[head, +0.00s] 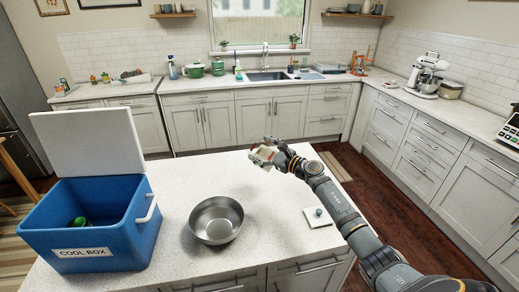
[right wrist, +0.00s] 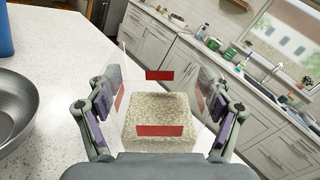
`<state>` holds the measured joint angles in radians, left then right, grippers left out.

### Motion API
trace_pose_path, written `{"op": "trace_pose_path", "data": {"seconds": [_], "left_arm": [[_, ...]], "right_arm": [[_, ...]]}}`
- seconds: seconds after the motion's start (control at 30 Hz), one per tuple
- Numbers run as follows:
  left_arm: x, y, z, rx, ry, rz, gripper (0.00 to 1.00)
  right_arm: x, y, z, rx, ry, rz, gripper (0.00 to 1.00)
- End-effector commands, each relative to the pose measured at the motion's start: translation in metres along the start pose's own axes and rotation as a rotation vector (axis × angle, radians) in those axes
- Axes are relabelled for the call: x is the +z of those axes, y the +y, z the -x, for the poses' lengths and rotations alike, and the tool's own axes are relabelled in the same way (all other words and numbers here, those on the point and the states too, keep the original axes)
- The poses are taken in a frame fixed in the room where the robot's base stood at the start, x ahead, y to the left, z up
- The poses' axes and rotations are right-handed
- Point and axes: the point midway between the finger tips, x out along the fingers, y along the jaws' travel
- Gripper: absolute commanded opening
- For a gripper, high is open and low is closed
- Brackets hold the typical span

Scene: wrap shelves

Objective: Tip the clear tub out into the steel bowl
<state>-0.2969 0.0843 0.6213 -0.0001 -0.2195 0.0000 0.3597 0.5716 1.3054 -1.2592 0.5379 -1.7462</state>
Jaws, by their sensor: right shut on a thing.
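The clear tub (right wrist: 160,120) has see-through walls with red patches and holds a pale, grainy filling in its lower part. My right gripper (head: 268,154) is shut on the tub (head: 262,155), with one finger on each side in the right wrist view (right wrist: 160,115). The tub is over the far part of the white counter, behind and right of the bowl; I cannot tell its exact tilt. The steel bowl (head: 216,222) stands upright on the counter and looks empty. Its rim also shows at the left edge of the right wrist view (right wrist: 15,110). My left gripper is not in view.
A blue cool box (head: 95,225) with its lid raised stands left of the bowl, with a green thing (head: 80,222) inside. A small white square with a round knob (head: 318,216) lies to the right. The counter (head: 180,175) between is clear.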

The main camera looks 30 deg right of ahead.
Motion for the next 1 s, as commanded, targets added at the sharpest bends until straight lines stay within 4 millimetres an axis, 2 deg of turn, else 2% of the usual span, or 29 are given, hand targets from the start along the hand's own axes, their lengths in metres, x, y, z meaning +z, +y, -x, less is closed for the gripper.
{"op": "trace_pose_path", "data": {"seconds": [0.03, 0.2, 0.33, 0.6, 0.77, 1.0], "left_arm": [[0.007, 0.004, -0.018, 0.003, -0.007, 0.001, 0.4], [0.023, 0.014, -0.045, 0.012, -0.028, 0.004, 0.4], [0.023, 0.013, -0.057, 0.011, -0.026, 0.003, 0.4], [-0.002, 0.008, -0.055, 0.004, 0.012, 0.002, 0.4], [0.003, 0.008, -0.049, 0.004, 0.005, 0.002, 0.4], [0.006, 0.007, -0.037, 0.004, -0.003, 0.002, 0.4]], "right_arm": [[-0.015, 0.007, 0.0, -0.001, -0.002, 0.001, 0.29], [-0.041, 0.019, 0.0, -0.001, -0.002, 0.001, 0.29], [-0.051, 0.024, 0.0, -0.001, -0.003, 0.001, 0.29], [-0.049, 0.025, 0.0, -0.001, -0.003, 0.005, 0.29], [-0.046, 0.035, -0.001, 0.001, -0.002, 0.035, 0.29], [-0.037, 0.061, -0.001, 0.002, -0.003, 0.119, 0.29]]}}
